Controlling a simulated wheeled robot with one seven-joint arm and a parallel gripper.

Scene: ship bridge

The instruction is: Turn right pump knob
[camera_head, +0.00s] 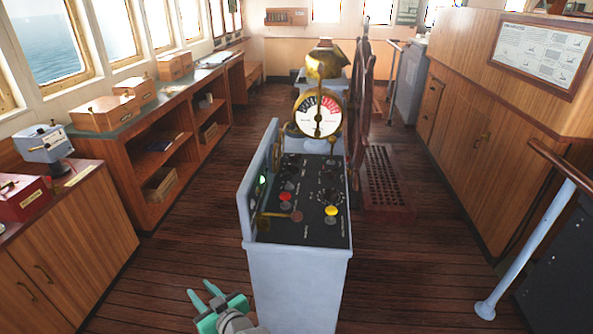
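A grey control console (295,280) stands in the middle of the floor with a black sloping panel (315,230) on top. The panel carries several small dark knobs, with one (328,196) on its right half and one (290,184) on its left half. The labels are too small to read, so I cannot tell which is the right pump knob. My gripper (201,290) is at the bottom, left of the console's front and apart from it. Its two teal fingers are spread with nothing between them.
Red buttons (285,197), yellow buttons (331,211) and a brass lever (275,215) sit on the panel. A brass telegraph dial (319,114) and ship's wheel (362,90) stand behind. Wooden cabinets (65,255) line the left. A handrail (530,250) is at right. Floor beside the console is clear.

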